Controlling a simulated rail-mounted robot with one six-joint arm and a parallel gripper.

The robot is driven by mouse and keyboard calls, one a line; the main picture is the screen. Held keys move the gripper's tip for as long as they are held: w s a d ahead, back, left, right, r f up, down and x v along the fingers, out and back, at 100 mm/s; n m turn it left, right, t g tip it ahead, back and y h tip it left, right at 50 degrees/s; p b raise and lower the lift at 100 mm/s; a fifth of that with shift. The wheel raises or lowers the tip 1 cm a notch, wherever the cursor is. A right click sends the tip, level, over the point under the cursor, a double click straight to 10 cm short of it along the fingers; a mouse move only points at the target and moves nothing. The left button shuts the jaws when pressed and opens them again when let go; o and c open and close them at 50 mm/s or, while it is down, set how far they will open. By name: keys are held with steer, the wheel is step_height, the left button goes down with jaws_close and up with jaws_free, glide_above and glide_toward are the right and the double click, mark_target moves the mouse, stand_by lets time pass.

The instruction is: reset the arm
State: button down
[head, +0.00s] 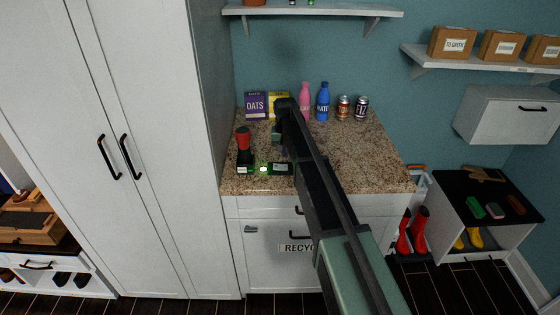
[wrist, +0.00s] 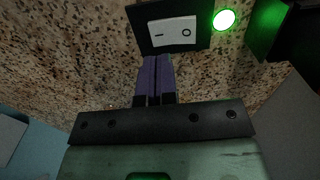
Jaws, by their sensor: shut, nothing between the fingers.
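My gripper (wrist: 155,60) is shut and empty, its two purple fingers pressed together in the wrist view. The fingertips appear just below a white rocker switch (wrist: 173,31) in a black housing; I cannot tell whether they touch it. The switch is marked with a dash and a circle. A round green light (wrist: 224,20) glows beside it. In the head view my arm reaches over the granite counter (head: 355,160), and the switch (head: 280,168) and lit green light (head: 263,169) are near the counter's front edge. The fingertips are hard to make out there.
A red-topped black device (head: 243,142) stands left of the switch. An oats box (head: 257,105), pink bottle (head: 305,100), blue bottle (head: 323,102) and two cans (head: 343,107) line the back. A tall white cabinet (head: 150,130) borders the left. The counter's right side is clear.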

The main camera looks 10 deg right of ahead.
step_height(320, 180, up, 2)
steer(key=shift+r+p, duration=0.15)
steer(key=shift+p, duration=0.6)
steer(key=shift+s, duration=0.1)
steer(key=s+n, duration=0.1)
steer(key=s, duration=3.6)
steer(key=shift+n, duration=0.4)
